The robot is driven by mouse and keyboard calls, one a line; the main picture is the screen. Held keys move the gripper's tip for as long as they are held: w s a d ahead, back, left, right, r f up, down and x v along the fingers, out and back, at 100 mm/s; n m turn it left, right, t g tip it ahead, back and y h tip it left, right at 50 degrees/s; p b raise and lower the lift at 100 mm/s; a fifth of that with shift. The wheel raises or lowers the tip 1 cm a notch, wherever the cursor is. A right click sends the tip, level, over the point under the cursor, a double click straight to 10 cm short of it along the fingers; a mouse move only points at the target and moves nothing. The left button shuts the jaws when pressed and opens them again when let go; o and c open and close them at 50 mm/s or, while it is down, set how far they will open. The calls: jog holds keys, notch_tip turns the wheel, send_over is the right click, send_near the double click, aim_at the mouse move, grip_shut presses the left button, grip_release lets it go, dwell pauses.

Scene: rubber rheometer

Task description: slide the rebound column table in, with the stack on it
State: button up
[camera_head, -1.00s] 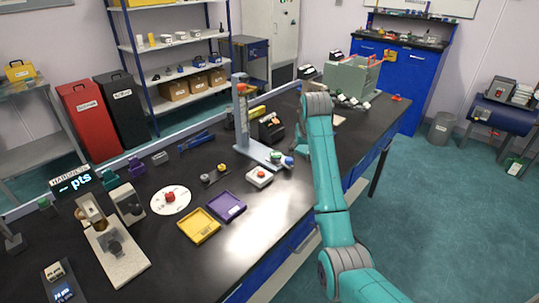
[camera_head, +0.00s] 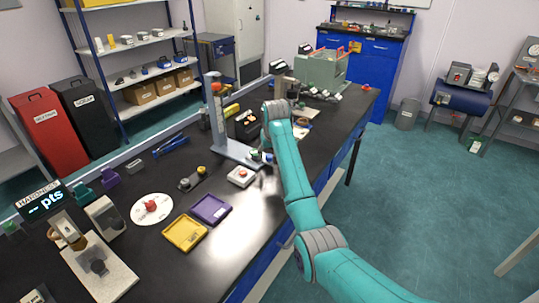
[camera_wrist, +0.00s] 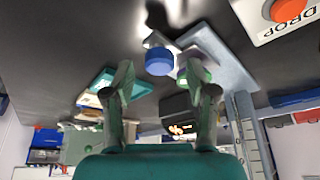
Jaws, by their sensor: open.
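The rebound column stands upright on a long grey base (camera_head: 236,151) in the head view, and its scale post (camera_wrist: 246,130) shows upside down in the wrist view. At the near end of the base, a blue round knob (camera_wrist: 159,62) sits on a pale slide piece beside a green round piece (camera_wrist: 194,73). The table and stack are partly covered, so I cannot tell how far the table is out. My gripper (camera_wrist: 158,74) is open and empty. Its fingers point toward the knob, which appears between the tips. In the head view the arm mostly hides the gripper.
The DROP button box (camera_head: 241,176) sits close to the base. A dark unit with a lit display (camera_head: 247,125) stands behind the column. Yellow (camera_head: 185,232) and purple (camera_head: 211,209) trays lie nearer on the black bench, with free surface around them.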

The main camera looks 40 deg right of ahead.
jog(key=shift+w+d+f, duration=0.1)
jog(key=shift+w+f, duration=0.05)
jog(key=shift+f, duration=0.35)
grip_shut()
jog(key=shift+w, duration=0.1)
